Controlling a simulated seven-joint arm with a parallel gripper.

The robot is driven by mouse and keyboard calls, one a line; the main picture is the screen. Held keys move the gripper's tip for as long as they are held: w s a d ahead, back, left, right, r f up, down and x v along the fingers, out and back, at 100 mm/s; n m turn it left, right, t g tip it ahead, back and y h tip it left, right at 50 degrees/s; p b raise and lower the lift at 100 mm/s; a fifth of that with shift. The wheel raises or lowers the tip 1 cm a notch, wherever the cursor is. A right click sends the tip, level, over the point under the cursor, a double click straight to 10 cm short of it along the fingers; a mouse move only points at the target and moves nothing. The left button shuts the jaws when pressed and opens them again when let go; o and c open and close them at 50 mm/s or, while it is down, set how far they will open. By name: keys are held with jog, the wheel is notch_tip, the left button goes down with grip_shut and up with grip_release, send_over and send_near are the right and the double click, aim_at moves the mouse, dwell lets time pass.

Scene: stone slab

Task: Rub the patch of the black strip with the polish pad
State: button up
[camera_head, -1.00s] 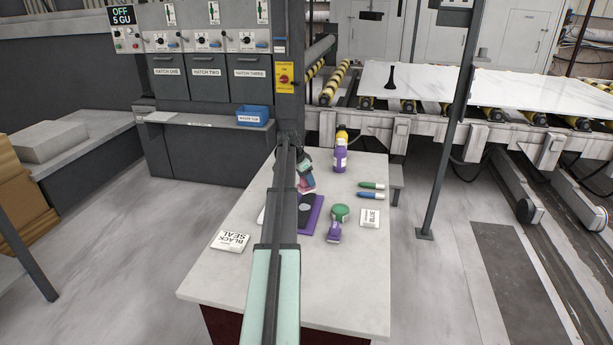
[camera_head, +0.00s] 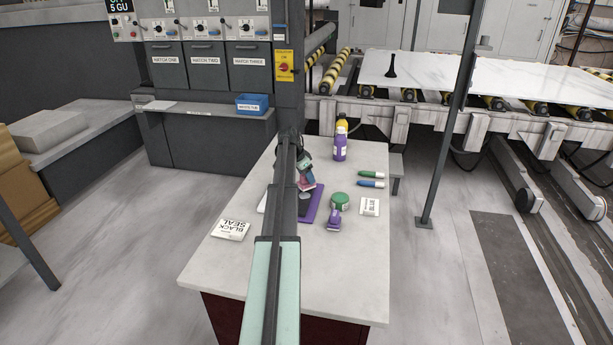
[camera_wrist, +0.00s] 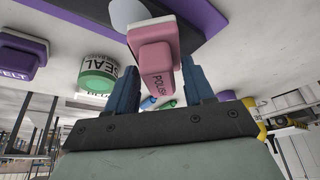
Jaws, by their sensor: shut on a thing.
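My gripper (camera_wrist: 162,86) is shut on the pink polish pad (camera_wrist: 153,50), marked POLISH, with a finger on each side of its grip. The pad also shows in the head view (camera_head: 306,184), partly behind my arm. The black strip (camera_wrist: 75,12) lies on a purple base (camera_head: 317,203). A pale grey round patch (camera_wrist: 127,10) on the strip shows in the wrist view, just beside the pad's edge and partly covered by it. I cannot tell whether the pad touches the strip. In the head view my arm hides much of the strip.
Close by stand a green-lidded SEAL tub (camera_head: 340,201) and a purple pad (camera_head: 333,220), marked FELT in the wrist view. Purple and yellow bottles (camera_head: 340,148), two pens (camera_head: 371,179) and white cards (camera_head: 231,229) are on the slab table. Its front is clear.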

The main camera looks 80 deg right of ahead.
jog(key=shift+f, duration=1)
dwell(0.5)
jog(key=shift+a, duration=3.2)
jog(key=shift+a+f, duration=0.1)
jog(key=shift+a, duration=0.35)
jog(key=shift+d+r, duration=0.15)
jog(key=shift+d, duration=1.7)
jog(key=shift+d+r, duration=0.1)
jog(key=shift+d, duration=1.75)
jog(key=shift+a+f, duration=0.2)
jog(key=shift+a, duration=1.7)
jog(key=shift+a+f, duration=0.2)
jog(key=shift+a, duration=1.7)
jog(key=shift+d+r, duration=0.15)
jog(key=shift+d, duration=1.75)
jog(key=shift+d+r, duration=0.1)
jog(key=shift+d, duration=1.8)
jog(key=shift+c, duration=0.3)
jog(key=shift+a+f, duration=0.15)
jog(key=shift+a, duration=1.85)
